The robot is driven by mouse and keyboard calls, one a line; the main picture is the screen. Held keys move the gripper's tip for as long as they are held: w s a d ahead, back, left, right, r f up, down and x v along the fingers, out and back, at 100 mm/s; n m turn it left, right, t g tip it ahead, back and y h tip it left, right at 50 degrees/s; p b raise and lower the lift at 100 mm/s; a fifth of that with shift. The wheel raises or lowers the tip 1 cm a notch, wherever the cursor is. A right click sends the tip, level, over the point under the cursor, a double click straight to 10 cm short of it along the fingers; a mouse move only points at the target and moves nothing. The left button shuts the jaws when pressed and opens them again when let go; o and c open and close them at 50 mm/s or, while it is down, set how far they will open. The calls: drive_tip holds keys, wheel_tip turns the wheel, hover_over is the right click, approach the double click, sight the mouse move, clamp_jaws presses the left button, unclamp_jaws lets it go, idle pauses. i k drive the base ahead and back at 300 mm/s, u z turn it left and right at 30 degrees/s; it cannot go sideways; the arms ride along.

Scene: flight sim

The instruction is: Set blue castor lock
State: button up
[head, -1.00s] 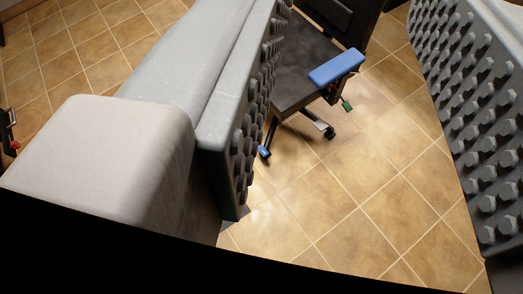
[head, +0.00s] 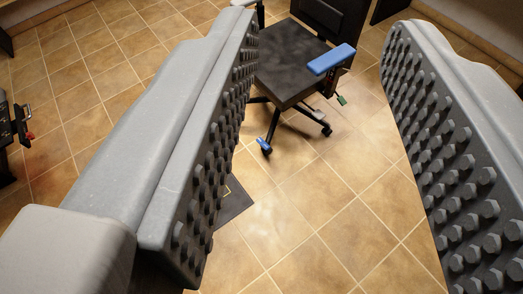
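The blue castor lock (head: 264,145) is a small blue tab on a castor at the end of a chair leg, low on the floor ahead. The chair (head: 288,68) has a dark seat and back, and a blue armrest pad (head: 331,59). My gripper (head: 325,30) is wide open, with two grey studded fingers at left and right. Nothing is between the fingers up close. The chair and the blue lock show beyond, in the gap, with the lock nearer the left finger. Whether the lock is up or down is too small to tell.
A green lever (head: 341,99) sticks out under the armrest. Another castor (head: 326,130) stands right of the blue one. A dark flat plate (head: 232,201) lies on the tiled floor, partly behind the left finger. A dark object with a red part (head: 28,137) stands at far left. Open floor lies before the chair.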

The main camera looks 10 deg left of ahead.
sight(260, 142)
drive_tip(key=u, duration=0.25)
drive_tip(key=i, duration=1.35)
drive_tip(key=z, duration=0.55)
